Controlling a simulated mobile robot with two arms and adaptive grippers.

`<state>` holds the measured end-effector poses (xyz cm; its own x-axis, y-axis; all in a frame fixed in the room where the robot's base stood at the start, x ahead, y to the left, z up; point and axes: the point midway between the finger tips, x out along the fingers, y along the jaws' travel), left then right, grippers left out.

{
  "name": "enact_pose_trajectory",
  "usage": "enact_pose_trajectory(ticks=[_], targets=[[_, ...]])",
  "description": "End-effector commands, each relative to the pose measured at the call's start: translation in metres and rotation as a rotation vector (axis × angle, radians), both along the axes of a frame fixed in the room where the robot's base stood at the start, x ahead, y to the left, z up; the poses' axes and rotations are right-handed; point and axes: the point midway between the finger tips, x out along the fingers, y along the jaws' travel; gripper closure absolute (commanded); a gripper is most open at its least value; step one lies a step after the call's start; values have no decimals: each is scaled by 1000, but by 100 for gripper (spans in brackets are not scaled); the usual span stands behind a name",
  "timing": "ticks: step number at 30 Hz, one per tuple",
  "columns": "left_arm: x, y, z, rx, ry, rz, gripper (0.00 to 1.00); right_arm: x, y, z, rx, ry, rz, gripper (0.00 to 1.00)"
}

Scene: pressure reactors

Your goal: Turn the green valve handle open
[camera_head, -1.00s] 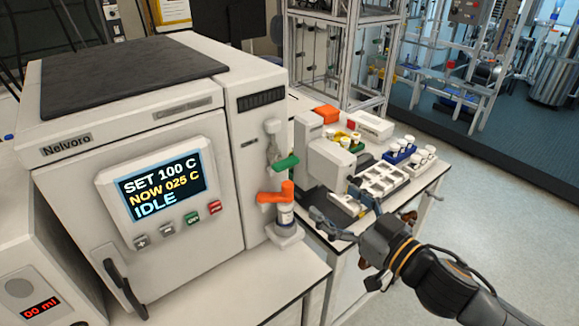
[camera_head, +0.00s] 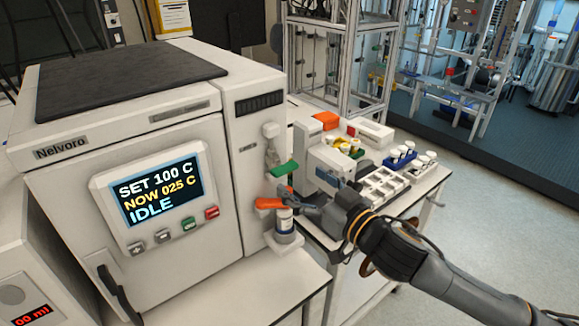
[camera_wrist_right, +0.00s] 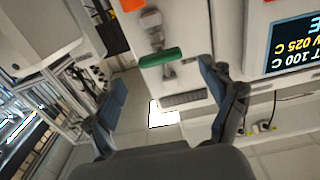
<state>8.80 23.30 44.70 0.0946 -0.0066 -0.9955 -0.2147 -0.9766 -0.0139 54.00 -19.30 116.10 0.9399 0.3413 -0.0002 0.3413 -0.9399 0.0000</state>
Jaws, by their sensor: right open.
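The green valve handle (camera_head: 284,170) sticks out from the side of the white Nelvoro reactor (camera_head: 80,190), just below a grey valve body. In the right wrist view the green handle (camera_wrist_right: 160,57) lies between the two spread fingers, beyond their tips, and no contact shows. My right gripper (camera_head: 297,197) is open and empty, just below and right of the green handle in the head view. It overlaps the orange handle (camera_head: 268,203) there, and I cannot tell whether it touches it. My left gripper is in no view.
The orange handle's edge also shows in the right wrist view (camera_wrist_right: 131,4). To the right, a white bench (camera_head: 425,185) holds a device, trays and several vials. Floor is clear further right.

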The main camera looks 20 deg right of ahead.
Motion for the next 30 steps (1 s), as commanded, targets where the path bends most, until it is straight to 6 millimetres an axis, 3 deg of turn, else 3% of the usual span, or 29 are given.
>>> enact_pose_trajectory(ticks=[9, 21, 29, 30], targets=[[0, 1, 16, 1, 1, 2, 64, 40, 14, 2, 1, -1, -1, 17], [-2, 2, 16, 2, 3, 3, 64, 47, 17, 0, 0, 0, 0, 17], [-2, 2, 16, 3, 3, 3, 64, 46, 17, 0, 0, 0, -1, 70], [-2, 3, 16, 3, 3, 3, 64, 46, 17, 0, 0, 0, -1, 71]])
